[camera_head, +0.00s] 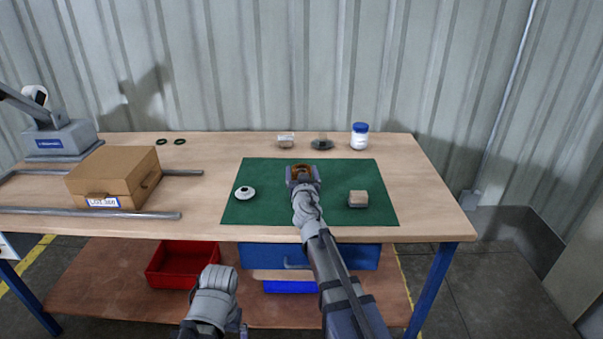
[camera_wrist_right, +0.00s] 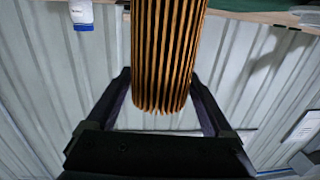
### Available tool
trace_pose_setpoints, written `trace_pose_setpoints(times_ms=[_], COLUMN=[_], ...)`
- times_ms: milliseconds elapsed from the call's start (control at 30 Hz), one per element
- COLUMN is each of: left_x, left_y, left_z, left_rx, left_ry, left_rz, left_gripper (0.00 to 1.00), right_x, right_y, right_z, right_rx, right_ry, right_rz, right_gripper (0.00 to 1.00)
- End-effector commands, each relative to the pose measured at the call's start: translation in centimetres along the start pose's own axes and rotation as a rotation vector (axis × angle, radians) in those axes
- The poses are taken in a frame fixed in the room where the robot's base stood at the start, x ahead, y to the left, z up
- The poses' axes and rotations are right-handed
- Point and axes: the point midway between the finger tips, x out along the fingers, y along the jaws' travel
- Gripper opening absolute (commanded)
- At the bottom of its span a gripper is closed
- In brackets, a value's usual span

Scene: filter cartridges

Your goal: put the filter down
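My right gripper (camera_head: 303,177) reaches over the green mat (camera_head: 265,172). It is shut on an orange-brown pleated filter (camera_head: 300,169), of which only a small part shows in the head view. In the right wrist view the filter (camera_wrist_right: 168,50) runs from the top edge down between the two fingers of the right gripper (camera_wrist_right: 164,80), which lie along its sides. I cannot tell whether the filter touches the mat. My left arm shows low in the head view, but its fingers are not visible.
On the mat are a white round cap (camera_head: 244,193) at left and a beige block on a dark base (camera_head: 358,199) at right. A blue-lidded white jar (camera_head: 360,137) stands behind. A cardboard box (camera_head: 115,178) sits at left. The mat's front left is clear.

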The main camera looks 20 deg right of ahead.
Motion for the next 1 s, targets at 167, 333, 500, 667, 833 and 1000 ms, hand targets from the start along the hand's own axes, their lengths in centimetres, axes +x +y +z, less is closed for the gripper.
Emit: trace_pose_setpoints(times_ms=[167, 333, 500, 667, 833, 1000], left_x=[0.0, -0.1, -0.6, -0.5, -0.7, -0.8], left_y=[0.0, 0.0, -0.1, 0.0, -0.1, -0.1], left_z=[0.0, 0.0, 0.0, 0.0, 0.0, 0.1], left_rx=[0.000, 0.000, 0.000, 0.000, 0.000, 0.000], left_ry=[0.000, 0.000, 0.000, 0.000, 0.000, 0.000], left_rz=[0.000, 0.000, 0.000, 0.000, 0.000, 0.000], left_gripper=[1.00, 1.00, 1.00, 1.00, 1.00, 1.00], right_x=[0.0, 0.0, 0.0, -2.1, -5.3, -8.6], right_y=[0.0, 0.0, 0.0, 0.0, 0.1, 0.1], right_z=[0.0, -0.1, -0.6, -0.3, -0.3, -0.4], right_rx=[0.000, 0.000, 0.000, 0.000, 0.000, 0.000], right_ry=[0.000, 0.000, 0.000, 0.000, 0.000, 0.000], right_rz=[0.000, 0.000, 0.000, 0.000, 0.000, -0.001], right_gripper=[1.00, 1.00, 1.00, 1.00, 1.00, 1.00])
